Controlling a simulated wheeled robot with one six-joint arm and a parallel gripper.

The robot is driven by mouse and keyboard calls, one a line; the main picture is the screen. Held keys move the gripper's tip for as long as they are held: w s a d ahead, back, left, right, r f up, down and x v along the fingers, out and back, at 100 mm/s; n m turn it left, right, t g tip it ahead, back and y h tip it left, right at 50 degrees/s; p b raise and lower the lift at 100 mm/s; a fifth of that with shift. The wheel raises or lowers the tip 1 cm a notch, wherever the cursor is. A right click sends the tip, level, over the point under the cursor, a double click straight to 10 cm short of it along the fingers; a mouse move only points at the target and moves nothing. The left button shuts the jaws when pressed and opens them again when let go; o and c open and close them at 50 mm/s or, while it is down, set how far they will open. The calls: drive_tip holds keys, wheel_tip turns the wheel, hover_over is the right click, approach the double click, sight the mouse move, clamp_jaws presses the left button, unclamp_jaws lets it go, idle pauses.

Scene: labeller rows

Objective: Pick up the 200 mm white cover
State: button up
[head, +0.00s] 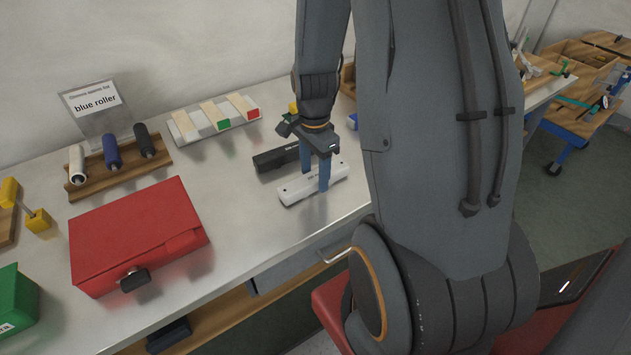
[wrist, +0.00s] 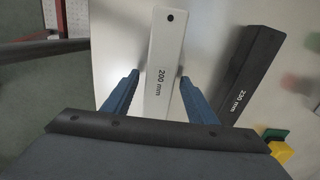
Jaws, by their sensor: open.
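The white cover (head: 300,189) is a long bar lying on the metal bench in the head view. In the wrist view the white cover (wrist: 166,50) carries the print "200 mm" and has a dark hole near its far end. My gripper (head: 315,184) is open and points down over it. In the wrist view the blue fingers of my gripper (wrist: 155,80) stand one on each side of the cover, with a gap visible on the left. I cannot tell whether the right finger touches it. The cover's near end is hidden behind my gripper.
A black cover (wrist: 249,65) marked "230 mm" lies beside the white one. A red case (head: 140,235), a rack of rollers (head: 119,165) and a tray of coloured blocks (head: 213,118) stand on the bench (head: 240,225). Bare bench lies left of the white cover.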

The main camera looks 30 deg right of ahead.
sight(315, 176)
drive_tip(key=c, duration=1.1)
drive_tip(key=shift+r+p, duration=4.25)
drive_tip(key=shift+r, duration=0.8)
drive_tip(key=shift+c, duration=0.2)
